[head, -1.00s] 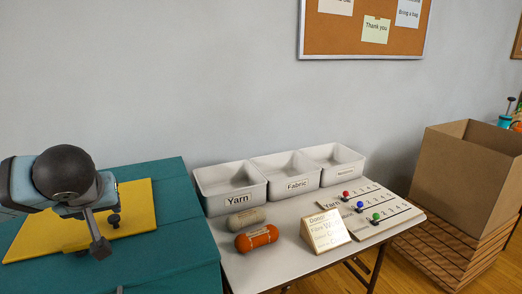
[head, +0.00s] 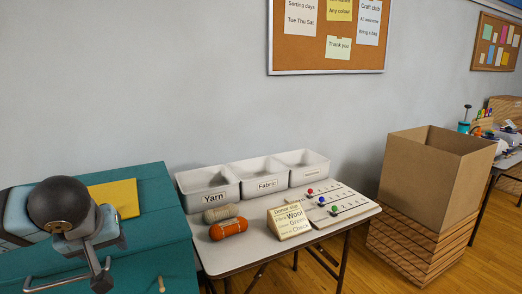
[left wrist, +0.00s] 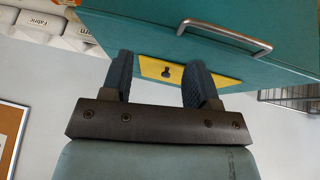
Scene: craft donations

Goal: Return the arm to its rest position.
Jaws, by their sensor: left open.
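My left arm reaches in from the left in the head view, with its dark rounded joint in front of the teal chest. My left gripper (head: 98,268) is at the lower left there, partly hidden by the arm. In the left wrist view the left gripper (left wrist: 160,72) is open, its two dark fingers apart with nothing between them. The teal chest (left wrist: 240,65) with its metal handle (left wrist: 226,35) shows beyond the fingers. My right gripper is not in view.
A yellow panel (head: 118,198) lies on the teal chest (head: 150,235). Beside it a table (head: 225,262) carries white bins (head: 208,190), a grey yarn roll (head: 220,213), an orange one (head: 229,229), a sign (head: 289,221) and a slider board (head: 345,212). A cardboard box (head: 425,180) stands right.

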